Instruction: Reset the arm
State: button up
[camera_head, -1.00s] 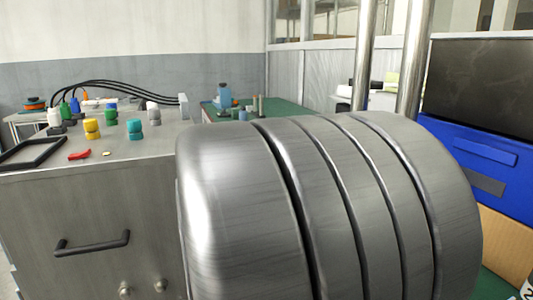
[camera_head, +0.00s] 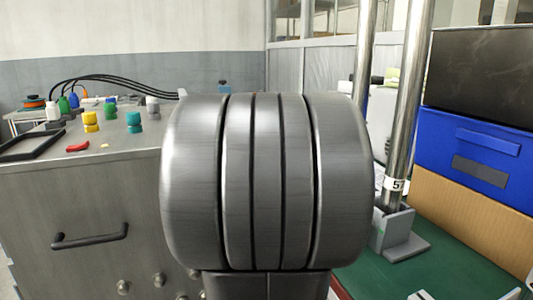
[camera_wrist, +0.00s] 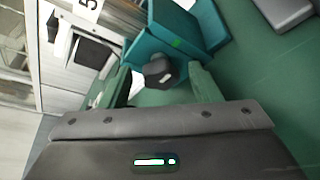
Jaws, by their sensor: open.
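My arm fills the middle of the head view as a large grey ribbed metal joint (camera_head: 265,185). It hides much of the bench behind it. My gripper is out of sight in the head view. In the wrist view my gripper (camera_wrist: 160,84) has its two green fingers apart. A small dark knob-like object (camera_wrist: 158,70) shows between and beyond the fingers. I cannot tell its distance, but the fingers are not closed on it.
A metal cabinet (camera_head: 70,210) on the left carries yellow (camera_head: 91,122) and teal (camera_head: 134,122) pieces, a red piece (camera_head: 78,147) and a black frame (camera_head: 30,146). At right stand a metal post (camera_head: 408,100), a blue bin (camera_head: 475,155) and a cardboard box (camera_head: 470,225).

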jog(key=shift+r+n+g+p, duration=0.3)
jog(key=shift+n+g+p, duration=0.75)
jog(key=shift+p, duration=2.25)
jog(key=n+p, duration=0.1)
jog(key=p, duration=0.1)
jog(key=shift+w+p, duration=0.1)
jog(key=shift+p, duration=0.2)
jog(key=shift+n+g+p, duration=0.45)
jog(key=shift+n+p, duration=0.1)
jog(key=shift+p, duration=0.7)
jog(key=shift+w+n+p, duration=0.1)
jog(key=shift+n+p, duration=0.2)
jog(key=shift+p, duration=0.75)
jog(key=shift+a+f+g+p, duration=0.15)
jog(key=shift+g+p, duration=0.15)
jog(key=shift+p, duration=0.15)
